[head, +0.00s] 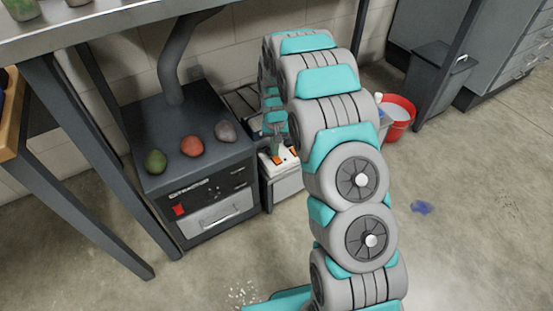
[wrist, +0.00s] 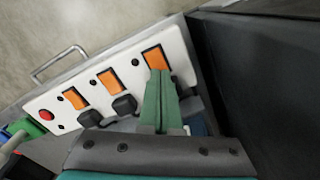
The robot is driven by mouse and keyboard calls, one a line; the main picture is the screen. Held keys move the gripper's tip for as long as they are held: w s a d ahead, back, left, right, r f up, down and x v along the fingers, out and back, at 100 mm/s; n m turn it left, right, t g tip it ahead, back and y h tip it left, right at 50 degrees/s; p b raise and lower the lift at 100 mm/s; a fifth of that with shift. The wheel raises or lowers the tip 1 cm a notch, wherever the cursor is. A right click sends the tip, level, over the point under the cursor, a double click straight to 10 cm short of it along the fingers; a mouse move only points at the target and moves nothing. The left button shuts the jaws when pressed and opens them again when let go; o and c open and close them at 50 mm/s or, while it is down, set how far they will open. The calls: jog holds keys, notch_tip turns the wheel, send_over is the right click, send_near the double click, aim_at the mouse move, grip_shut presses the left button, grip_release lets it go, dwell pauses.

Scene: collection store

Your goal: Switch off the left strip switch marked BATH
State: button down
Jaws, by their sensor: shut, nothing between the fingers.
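A white switch strip (wrist: 132,68) with several orange rocker switches runs diagonally across the wrist view. It also shows in the head view (head: 283,168), low beside the dark kiln, partly hidden by my arm. The wrist view shows an end switch (wrist: 154,58) nearest the dark panel, a middle switch (wrist: 109,79) and a further switch (wrist: 75,98). My gripper (wrist: 158,73) is shut and empty, its green fingertips at the lower edge of the end switch; contact is unclear. It also shows in the head view (head: 276,149). No BATH marking is readable.
Black plugs (wrist: 125,104) and a red button (wrist: 46,115) are on the strip. The dark kiln (head: 190,195) with several coloured lumps stands at left, close to the strip. A bench leg (head: 85,175), a red bucket (head: 399,118) and grey drawers stand around. Floor at right is mostly clear.

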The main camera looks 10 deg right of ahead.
jog(key=shift+f, duration=0.6)
jog(key=shift+r, duration=0.1)
dwell(0.3)
jog(key=shift+r+p, duration=0.35)
jog(key=shift+r, duration=3.05)
